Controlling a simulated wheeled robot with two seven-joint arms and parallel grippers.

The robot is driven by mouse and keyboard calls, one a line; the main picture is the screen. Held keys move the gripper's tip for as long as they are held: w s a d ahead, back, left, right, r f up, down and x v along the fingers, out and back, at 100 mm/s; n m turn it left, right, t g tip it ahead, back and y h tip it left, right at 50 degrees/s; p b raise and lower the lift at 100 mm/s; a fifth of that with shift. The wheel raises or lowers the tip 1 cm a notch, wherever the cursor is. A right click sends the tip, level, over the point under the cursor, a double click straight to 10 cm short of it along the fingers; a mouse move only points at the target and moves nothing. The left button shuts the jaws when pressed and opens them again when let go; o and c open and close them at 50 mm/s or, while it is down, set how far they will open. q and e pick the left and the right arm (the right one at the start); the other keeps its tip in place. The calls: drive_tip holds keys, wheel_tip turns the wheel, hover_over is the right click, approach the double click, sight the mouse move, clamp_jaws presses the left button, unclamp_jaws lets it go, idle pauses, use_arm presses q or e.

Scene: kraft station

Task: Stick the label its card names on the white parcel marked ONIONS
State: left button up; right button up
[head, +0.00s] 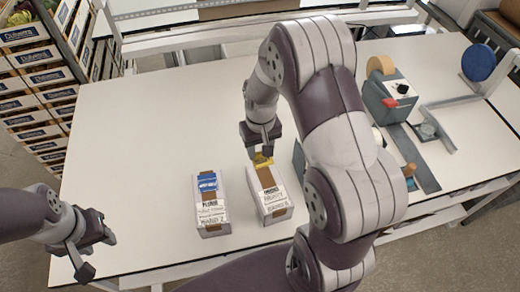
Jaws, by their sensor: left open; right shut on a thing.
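Two white parcels with brown tape stand side by side at the table's front middle. The left parcel (213,216) has a blue label on top and printed cards on its near side. The right parcel (277,207) also carries printed cards; the words are too small to read surely, so I cannot confirm which one says ONIONS. My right gripper (262,155) points down at the far end of the right parcel, shut on a yellow label (263,161). I cannot tell whether the label touches the parcel. My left gripper (97,257) is open and empty at the table's front left edge.
A grey-green machine (391,98) with a tape roll (381,65) stands at the right, with a grey rail and a blue disc (478,62) near it. Crates (30,60) are stacked off the table at left. The table's left half is clear. My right arm hides part of the table.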

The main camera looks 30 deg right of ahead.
sight(262, 162)
drive_tip(key=shift+s+d+f+b, duration=0.2)
drive_tip(key=shift+d+f+b, duration=0.1)
drive_tip(key=shift+f+b, duration=0.1)
wheel_tip(262, 162, down, 5)
drive_tip(key=b, duration=0.4)
drive_tip(key=shift+a+r, duration=0.1)
drive_tip(key=shift+a, duration=0.05)
drive_tip(key=shift+f+b, duration=0.25)
drive_tip(key=shift+b, duration=0.1)
drive_tip(key=shift+s, duration=0.1)
drive_tip(key=shift+r, duration=0.1)
drive_tip(key=shift+f, duration=0.5)
